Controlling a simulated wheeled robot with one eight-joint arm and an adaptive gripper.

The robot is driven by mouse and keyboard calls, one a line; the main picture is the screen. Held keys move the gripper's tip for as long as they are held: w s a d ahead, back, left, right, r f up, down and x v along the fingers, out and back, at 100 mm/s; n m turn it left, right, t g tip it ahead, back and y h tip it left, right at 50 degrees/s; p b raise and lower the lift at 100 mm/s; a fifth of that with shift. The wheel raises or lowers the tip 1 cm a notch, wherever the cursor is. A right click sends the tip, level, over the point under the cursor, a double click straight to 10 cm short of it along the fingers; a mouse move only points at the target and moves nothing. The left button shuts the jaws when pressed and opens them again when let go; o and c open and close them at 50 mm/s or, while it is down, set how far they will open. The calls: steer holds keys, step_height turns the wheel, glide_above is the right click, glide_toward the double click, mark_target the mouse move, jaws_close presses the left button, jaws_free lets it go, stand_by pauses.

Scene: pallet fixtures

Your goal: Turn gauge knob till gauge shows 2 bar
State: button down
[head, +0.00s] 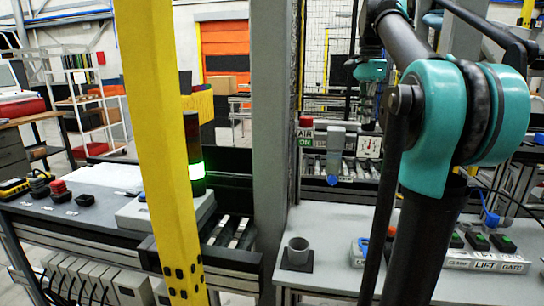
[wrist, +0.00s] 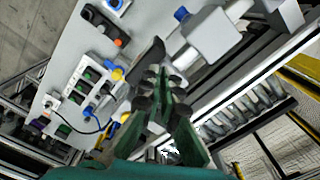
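The round-dial gauge (head: 369,146) is on the panel at the back of the right bench in the head view. Its needle is too small to read. Left of it hangs a grey regulator body (head: 336,138) with a blue knob (head: 333,180) at its lower end. In the wrist view a pale body (wrist: 208,36) carries a blue knob (wrist: 182,15), which looks like the same one. My gripper (wrist: 156,62) points toward that side of the bench, apart from the knob, with nothing visible held. Its fingers look close together, but the gap is unclear. The dial face is not visible in the wrist view.
A red knob (head: 306,121) sits above the AIR ON sign. Labelled push-buttons (head: 485,260) are at the bench's right. A yellow post (head: 160,120) and a grey column (head: 273,130) stand left of the bench.

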steer(key=shift+s, duration=0.15)
steer(key=shift+s+a, duration=0.15)
steer(key=shift+a, duration=0.05)
step_height(320, 180, up, 6)
stand_by(0.8)
steer(key=shift+w+a+f, duration=0.1)
steer(key=shift+w+f, duration=0.4)
steer(key=shift+f, duration=0.5)
steer(key=shift+w+a+f, duration=0.1)
steer(key=shift+w+f, duration=0.4)
steer(key=shift+f, duration=0.5)
steer(key=shift+w+a+f, duration=0.1)
steer(key=shift+w+f, duration=0.4)
steer(key=shift+f, duration=0.5)
steer(key=shift+d, duration=0.2)
steer(key=shift+s+d, duration=0.2)
steer(key=shift+s, duration=0.35)
steer(key=shift+s+d, duration=0.15)
steer(key=shift+s, duration=0.4)
